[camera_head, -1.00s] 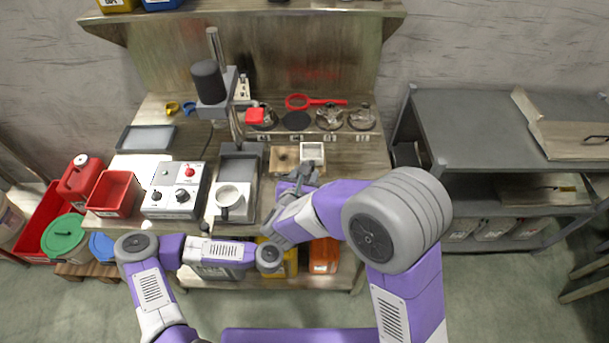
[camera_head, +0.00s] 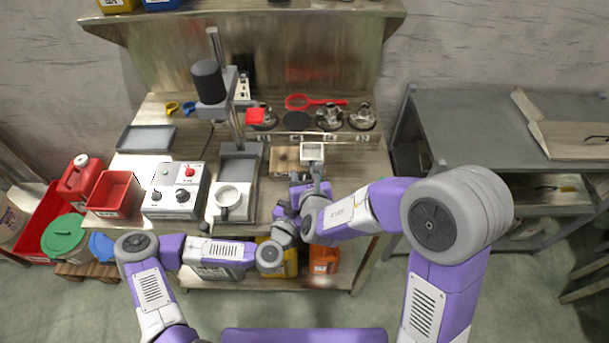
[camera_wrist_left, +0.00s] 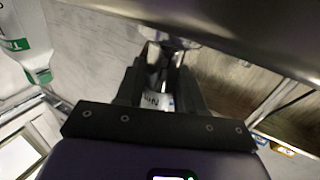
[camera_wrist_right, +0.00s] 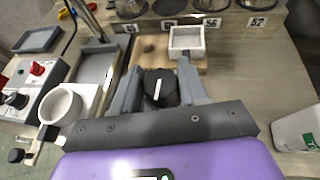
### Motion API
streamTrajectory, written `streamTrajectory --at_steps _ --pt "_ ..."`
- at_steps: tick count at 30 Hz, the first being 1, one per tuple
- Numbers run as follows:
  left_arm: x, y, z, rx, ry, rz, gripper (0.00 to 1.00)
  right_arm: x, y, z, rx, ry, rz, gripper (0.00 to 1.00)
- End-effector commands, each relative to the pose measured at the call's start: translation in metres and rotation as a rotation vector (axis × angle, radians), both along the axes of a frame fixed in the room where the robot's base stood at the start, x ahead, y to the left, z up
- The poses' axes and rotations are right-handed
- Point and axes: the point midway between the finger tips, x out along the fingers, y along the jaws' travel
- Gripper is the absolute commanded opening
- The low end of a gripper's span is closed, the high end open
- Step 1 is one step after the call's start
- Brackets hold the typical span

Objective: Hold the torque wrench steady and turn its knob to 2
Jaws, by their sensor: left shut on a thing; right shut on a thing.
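The black knob (camera_wrist_right: 158,88) with a white pointer line sits between the fingers of my right gripper (camera_wrist_right: 160,92), which is shut on it. The line points nearly straight up in the right wrist view; no numbers are readable around it. My right gripper also shows in the head view (camera_head: 317,180), near the bench's front edge. My left gripper (camera_wrist_left: 160,85) is shut on a part with a metallic end and a white label, which I take to be the torque wrench (camera_wrist_left: 157,98). In the head view the left gripper and the wrench are largely hidden by my arms.
A wooden block (camera_wrist_right: 150,48) and a white square box (camera_wrist_right: 187,40) lie just beyond the right fingers. A white cup (camera_head: 229,195) on a press stand and a control box (camera_head: 174,190) stand to the left.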

Motion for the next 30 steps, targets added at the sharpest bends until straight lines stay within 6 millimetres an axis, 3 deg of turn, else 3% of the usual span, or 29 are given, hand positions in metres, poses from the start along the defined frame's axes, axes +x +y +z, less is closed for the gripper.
streamTrajectory --at_steps 22,23,27,30 --pt "-0.0004 -0.0001 -0.0013 0.001 0.004 -0.001 0.00 -0.0001 0.0000 0.0011 -0.002 -0.003 0.108 0.13" --pt "-0.0004 -0.0001 -0.0014 0.001 0.004 -0.001 0.00 -0.0001 0.0000 0.0011 -0.002 -0.003 0.108 0.46" --pt "-0.0004 -0.0001 -0.0014 0.001 0.004 -0.001 0.00 -0.0002 0.0001 0.0008 -0.002 -0.003 0.108 0.65" --pt "-0.0004 -0.0001 -0.0014 0.001 0.004 -0.001 0.00 -0.0002 0.0000 0.0006 -0.001 -0.002 0.108 0.65"
